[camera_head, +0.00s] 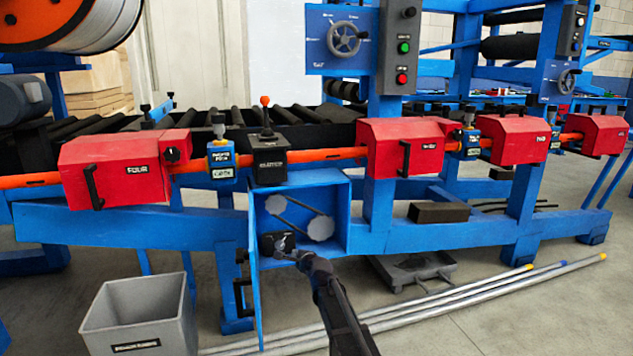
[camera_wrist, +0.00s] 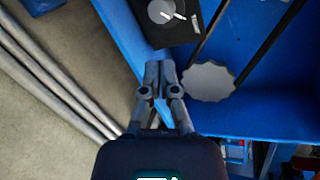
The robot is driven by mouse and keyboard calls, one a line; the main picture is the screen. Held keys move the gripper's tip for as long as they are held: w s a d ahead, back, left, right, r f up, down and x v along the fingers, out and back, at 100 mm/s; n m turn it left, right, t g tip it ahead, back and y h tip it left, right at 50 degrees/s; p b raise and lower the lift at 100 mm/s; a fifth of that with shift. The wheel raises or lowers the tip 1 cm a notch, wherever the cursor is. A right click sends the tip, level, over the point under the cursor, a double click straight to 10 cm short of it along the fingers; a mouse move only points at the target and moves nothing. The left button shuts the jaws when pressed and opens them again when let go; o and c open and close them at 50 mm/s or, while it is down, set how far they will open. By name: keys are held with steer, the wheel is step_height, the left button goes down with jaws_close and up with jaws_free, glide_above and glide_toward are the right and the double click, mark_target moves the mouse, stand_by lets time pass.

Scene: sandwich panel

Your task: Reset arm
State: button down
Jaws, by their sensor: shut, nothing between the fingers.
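My gripper (camera_wrist: 158,72) is shut and empty. In the wrist view its fingertips are at the open blue cabinet (camera_wrist: 255,112), near a black box with a round grey knob (camera_wrist: 160,11) and a grey scalloped wheel (camera_wrist: 208,81). In the head view my gripper (camera_head: 290,254) is at the lower front of the blue cabinet (camera_head: 333,190), close to the black knob box (camera_head: 270,243). I cannot tell whether the fingertips touch anything. The cabinet door (camera_head: 254,275) hangs open to the left of my arm.
A grey bin (camera_head: 140,318) stands on the floor at left. Long metal pipes (camera_head: 470,299) lie on the floor to the right and pass behind my arm. Red boxes (camera_head: 400,146) and a black lever box (camera_head: 269,165) line the rail above. A low dark trolley (camera_head: 412,270) is under the frame.

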steer(key=s+d+r+n+g+h+p, duration=0.15)
steer(key=s+d+n+g+p, duration=0.35)
steer(key=s+d, duration=0.5)
steer(key=s+d+n+g+h+p, duration=0.3)
steer(key=s+d+n+g+p, duration=0.25)
steer(key=s, duration=0.95)
steer(key=s+d+r+n+g+h+p, duration=0.1)
steer(key=s+d+n+g+h+p, duration=0.2)
steer(key=s+d+n, duration=0.7)
step_height(320, 180, up, 38)
steer(key=s+a+m+y+p, duration=0.1)
steer(key=s+m+p, duration=0.1)
steer(key=p, duration=3.7)
steer(key=shift+a+m, duration=0.4)
steer(key=shift+m, duration=0.15)
steer(key=shift+d+f+t+y, duration=0.1)
steer(key=shift+t+y, duration=0.15)
